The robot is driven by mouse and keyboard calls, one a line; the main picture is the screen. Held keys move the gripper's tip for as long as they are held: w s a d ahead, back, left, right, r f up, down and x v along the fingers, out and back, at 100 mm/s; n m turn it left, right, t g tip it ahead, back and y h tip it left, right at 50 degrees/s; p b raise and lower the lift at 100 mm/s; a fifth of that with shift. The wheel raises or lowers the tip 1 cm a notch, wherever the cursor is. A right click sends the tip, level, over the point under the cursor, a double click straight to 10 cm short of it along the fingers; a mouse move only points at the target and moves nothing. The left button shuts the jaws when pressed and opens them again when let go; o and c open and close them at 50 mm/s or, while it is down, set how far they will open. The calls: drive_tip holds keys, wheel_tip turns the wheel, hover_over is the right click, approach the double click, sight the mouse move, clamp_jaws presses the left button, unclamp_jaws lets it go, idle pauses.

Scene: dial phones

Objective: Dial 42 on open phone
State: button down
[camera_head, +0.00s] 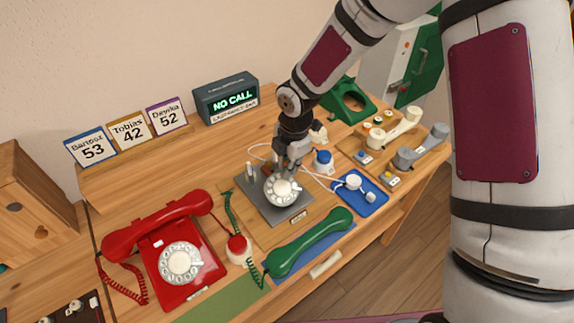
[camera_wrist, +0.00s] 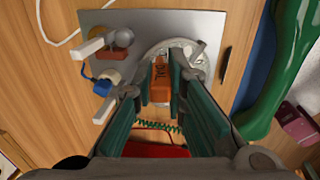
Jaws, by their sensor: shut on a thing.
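The open phone is a grey metal plate (camera_head: 258,202) with a white rotary dial (camera_head: 283,190) and bare parts on it, lying on the desk. The plate (camera_wrist: 200,22) and part of the dial (camera_wrist: 192,47) also show in the wrist view. My gripper (camera_head: 287,170) is over the dial's far side. Whether the tip sits in a finger hole is hidden. A "Tobias 42" card (camera_head: 131,131) stands on the shelf.
A red rotary phone (camera_head: 185,266) is at left front, a green handset (camera_head: 309,243) in front of the plate. A blue tray (camera_head: 361,199) and a board with cream and grey handsets (camera_head: 396,131) are at right. A box at the back reads "NO CALL" (camera_head: 231,101).

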drive_tip(key=shift+d, duration=0.1)
drive_tip(key=shift+s+d+f, duration=0.2)
drive_tip(key=shift+s+d, duration=0.05)
drive_tip(key=shift+d, duration=0.2)
drive_tip(key=shift+s+d+f, duration=0.25)
drive_tip(key=shift+s+d, duration=0.1)
drive_tip(key=shift+s, duration=0.05)
drive_tip(key=shift+s+d+p, duration=0.1)
drive_tip(key=shift+s+p, duration=0.05)
drive_tip(key=shift+p, duration=0.15)
drive_tip(key=shift+s+d+f, duration=0.1)
drive_tip(key=shift+s+f, duration=0.1)
drive_tip(key=shift+s, duration=0.15)
drive_tip(key=shift+s+d+r+p, duration=0.1)
drive_tip(key=shift+s+r+p, duration=0.05)
drive_tip(key=shift+r+p, duration=0.3)
drive_tip(key=shift+s+d+r+p, duration=0.1)
drive_tip(key=shift+s+r+p, duration=0.05)
drive_tip(key=shift+r+p, duration=0.2)
drive_tip(key=shift+w+a, duration=0.1)
